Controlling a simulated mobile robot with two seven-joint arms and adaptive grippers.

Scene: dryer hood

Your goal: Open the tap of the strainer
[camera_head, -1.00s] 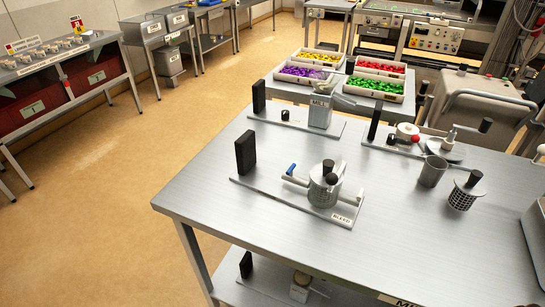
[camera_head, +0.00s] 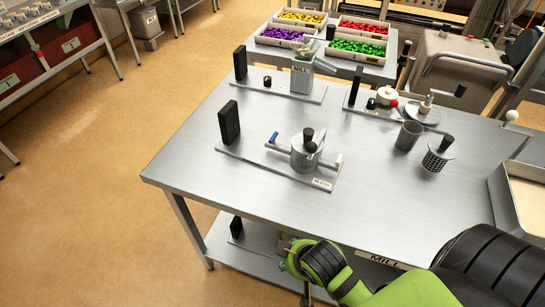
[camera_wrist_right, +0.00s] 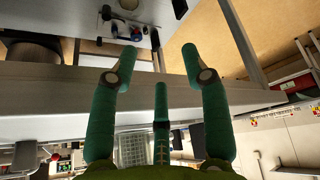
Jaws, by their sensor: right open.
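In the head view the strainer (camera_head: 304,155) appears to be the grey pot with black knobs on the front board of the metal table. A tap with a blue lever (camera_head: 273,138) sticks out on its left, and a pale-tipped handle on its right. The board's label is too small to read surely. My green right arm (camera_head: 350,285) comes in from the bottom right, in front of and below the table's front edge. Its gripper is mostly hidden there. In the right wrist view my right gripper (camera_wrist_right: 160,65) has its green fingers apart, with nothing between them. My left gripper is not in view.
A black block (camera_head: 229,122) stands upright left of the strainer. The mill (camera_head: 302,78) stands behind it. A cup (camera_head: 408,135) and a perforated basket (camera_head: 437,155) stand to the right, a tray (camera_head: 525,195) at the right edge. The tabletop's front is clear. A lower shelf (camera_head: 235,245) lies underneath.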

